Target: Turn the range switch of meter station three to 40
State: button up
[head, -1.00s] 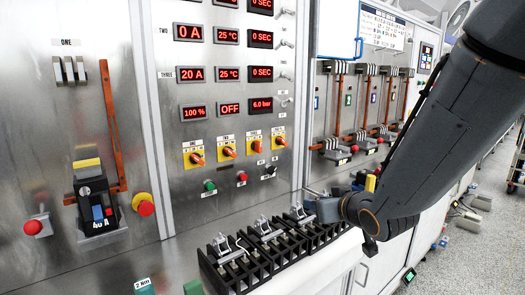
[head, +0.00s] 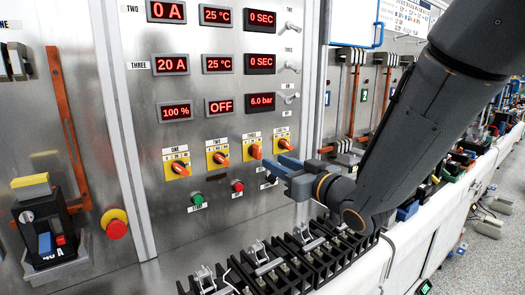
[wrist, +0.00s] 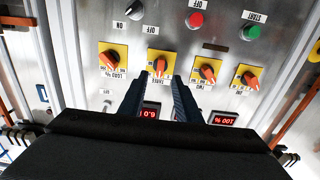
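The range switch of station three is an orange knob on a yellow plate, labelled THREE in the wrist view (wrist: 160,66), where the picture is upside down. It also shows in the head view as the third knob (head: 255,151) in the row. My gripper (wrist: 158,80) has its two blue fingers apart, with the knob in the gap between their tips in the picture. I cannot tell whether they touch it or stop short of the panel. In the head view my gripper (head: 282,165) is near the right end of the knob row. The scale numbers are too small to read.
Knobs ONE (wrist: 250,77) and TWO (wrist: 207,71) and the load knob (wrist: 112,58) sit close beside it. A black terminal row (head: 270,265) lies on the bench under my arm.

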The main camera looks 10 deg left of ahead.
aim_at(259, 154)
jog(key=p+x, duration=0.2)
jog(key=x, duration=0.6)
grip_shut()
